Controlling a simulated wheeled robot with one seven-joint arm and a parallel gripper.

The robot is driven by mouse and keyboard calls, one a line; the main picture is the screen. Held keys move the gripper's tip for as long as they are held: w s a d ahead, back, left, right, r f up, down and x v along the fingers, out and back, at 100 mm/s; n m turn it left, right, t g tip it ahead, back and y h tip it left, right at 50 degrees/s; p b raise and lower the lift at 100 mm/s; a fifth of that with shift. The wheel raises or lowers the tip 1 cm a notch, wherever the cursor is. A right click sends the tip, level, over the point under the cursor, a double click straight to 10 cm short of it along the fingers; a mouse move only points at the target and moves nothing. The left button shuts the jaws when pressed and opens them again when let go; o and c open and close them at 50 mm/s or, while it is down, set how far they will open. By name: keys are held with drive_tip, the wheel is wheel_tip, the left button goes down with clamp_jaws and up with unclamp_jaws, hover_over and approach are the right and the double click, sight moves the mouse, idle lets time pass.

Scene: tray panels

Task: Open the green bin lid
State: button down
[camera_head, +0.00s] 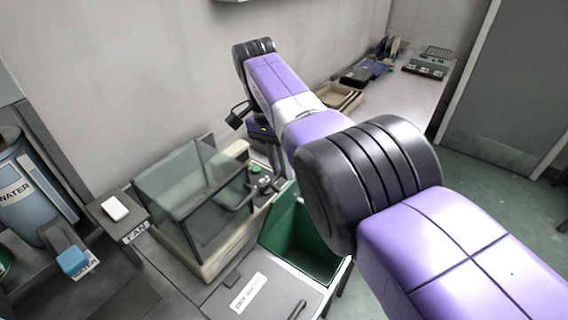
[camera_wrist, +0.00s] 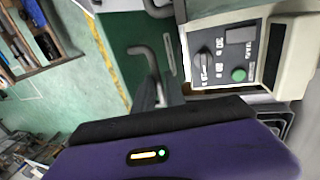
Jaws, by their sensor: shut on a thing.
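The green bin (camera_head: 312,262) stands in the counter, and its dark green inside shows in the head view. Its lid (camera_wrist: 122,38) shows in the wrist view as a green panel with a bent grey handle (camera_wrist: 151,58) and a pale label strip. In the head view I cannot make out the lid, as my arm covers that area. My gripper (camera_wrist: 162,95) is shut on the handle, partly hidden by its own purple housing. In the head view, the fingers are hidden behind the machine and my arm.
A glass-covered machine (camera_head: 195,200) stands left of the bin; its control panel with a green button (camera_wrist: 239,75) is close to my gripper. A grey lid with a label (camera_head: 248,291) lies in front. A long bench (camera_head: 405,95) with trays runs behind.

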drive_tip(key=shift+w+a+r, duration=0.1)
drive_tip(key=shift+w+a, duration=0.1)
drive_tip(key=shift+a, duration=0.45)
drive_tip(key=c, duration=1.7)
unclamp_jaws()
drive_tip(key=shift+o, duration=1.1)
drive_tip(key=shift+w+a, duration=0.15)
drive_tip(key=shift+d, duration=0.35)
drive_tip(key=shift+r, duration=0.1)
